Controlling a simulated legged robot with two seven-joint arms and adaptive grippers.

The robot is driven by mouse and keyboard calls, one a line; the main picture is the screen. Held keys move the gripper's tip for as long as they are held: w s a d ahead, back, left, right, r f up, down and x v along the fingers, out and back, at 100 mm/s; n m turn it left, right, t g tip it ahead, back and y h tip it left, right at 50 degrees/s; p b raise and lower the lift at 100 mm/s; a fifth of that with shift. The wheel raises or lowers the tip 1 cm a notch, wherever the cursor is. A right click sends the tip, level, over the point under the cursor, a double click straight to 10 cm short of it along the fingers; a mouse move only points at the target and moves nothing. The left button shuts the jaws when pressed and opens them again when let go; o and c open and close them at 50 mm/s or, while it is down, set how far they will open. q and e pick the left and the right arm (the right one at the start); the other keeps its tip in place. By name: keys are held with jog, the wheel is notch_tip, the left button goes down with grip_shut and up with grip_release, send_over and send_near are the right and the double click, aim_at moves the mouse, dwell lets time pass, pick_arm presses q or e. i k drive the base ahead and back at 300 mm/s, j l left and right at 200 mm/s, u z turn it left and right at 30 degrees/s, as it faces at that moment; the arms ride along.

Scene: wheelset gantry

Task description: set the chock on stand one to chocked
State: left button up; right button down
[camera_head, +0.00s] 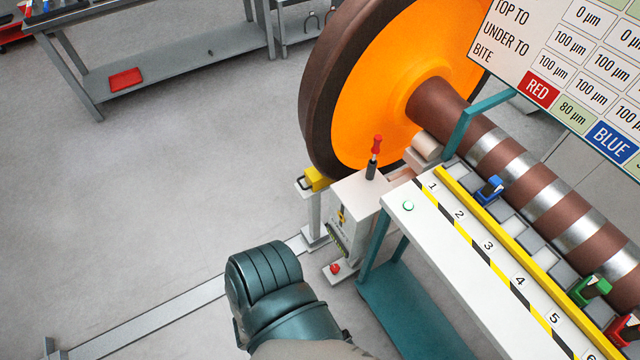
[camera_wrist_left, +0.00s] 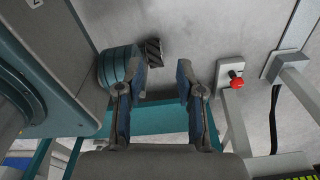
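Beside the big wheel (camera_head: 385,85), a white stand (camera_head: 352,205) carries a lever with a red handle (camera_head: 376,145), which stands nearly upright. A yellow block (camera_head: 316,179), which looks like the chock, sits on a grey post at the wheel's lower left edge. I cannot tell whether it touches the wheel. My left gripper (camera_wrist_left: 160,70) is open and empty in the left wrist view. The lever and yellow block are not clear there. In the head view a dark teal arm part of mine (camera_head: 270,290) shows without fingers. My right gripper is not in view.
A red knob (camera_head: 335,268) on a low plate stands at the white stand's foot; a similar one (camera_wrist_left: 237,80) shows in the wrist view. A numbered bench (camera_head: 405,210) with coloured clamps stands right, under a sign (camera_head: 575,60). The floor at left is mostly clear, with a rail (camera_head: 165,315).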

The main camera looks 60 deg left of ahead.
aim_at(315, 181)
jog(key=u, duration=1.95)
